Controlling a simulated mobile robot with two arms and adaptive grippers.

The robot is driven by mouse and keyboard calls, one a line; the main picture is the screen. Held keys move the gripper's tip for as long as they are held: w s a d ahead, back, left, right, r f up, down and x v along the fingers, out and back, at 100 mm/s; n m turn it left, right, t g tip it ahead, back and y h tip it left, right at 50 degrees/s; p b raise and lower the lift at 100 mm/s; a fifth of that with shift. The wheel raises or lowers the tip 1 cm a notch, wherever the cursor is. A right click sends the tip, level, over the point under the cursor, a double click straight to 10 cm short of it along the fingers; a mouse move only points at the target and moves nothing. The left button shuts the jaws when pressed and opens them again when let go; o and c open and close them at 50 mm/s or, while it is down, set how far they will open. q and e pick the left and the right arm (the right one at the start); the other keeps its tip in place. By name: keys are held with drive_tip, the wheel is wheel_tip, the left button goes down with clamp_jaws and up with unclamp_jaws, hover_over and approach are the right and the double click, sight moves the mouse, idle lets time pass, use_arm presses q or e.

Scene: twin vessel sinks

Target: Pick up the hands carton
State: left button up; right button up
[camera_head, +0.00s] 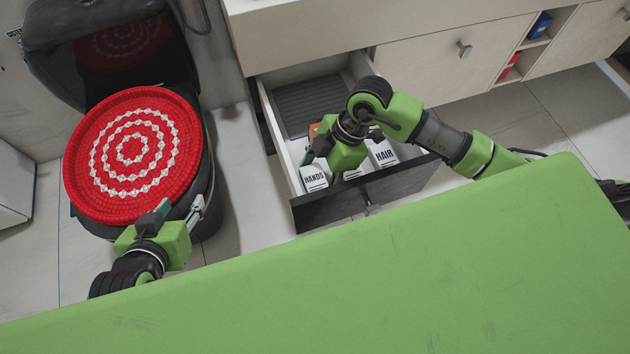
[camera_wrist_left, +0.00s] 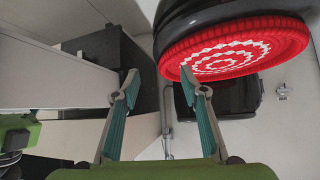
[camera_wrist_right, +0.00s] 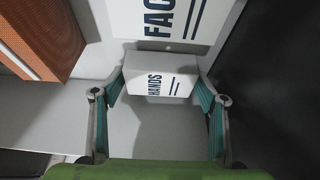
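The white hands carton (camera_head: 314,178) stands in the open drawer (camera_head: 345,198), at its front left corner. In the right wrist view the hands carton (camera_wrist_right: 160,84) lies ahead, between the two fingertips. My right gripper (camera_wrist_right: 159,80) is open and reaches down into the drawer from above; no grip on the carton shows. In the head view my right gripper (camera_head: 318,148) partly hides the drawer's contents.
The face carton (camera_wrist_right: 165,20) is beside the hands carton. The hair carton (camera_head: 384,153) is further right in the drawer. An orange box (camera_wrist_right: 42,35) is close by.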

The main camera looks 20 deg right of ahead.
drive_tip(key=c, duration=0.7)
drive_tip(key=shift+r, duration=0.1)
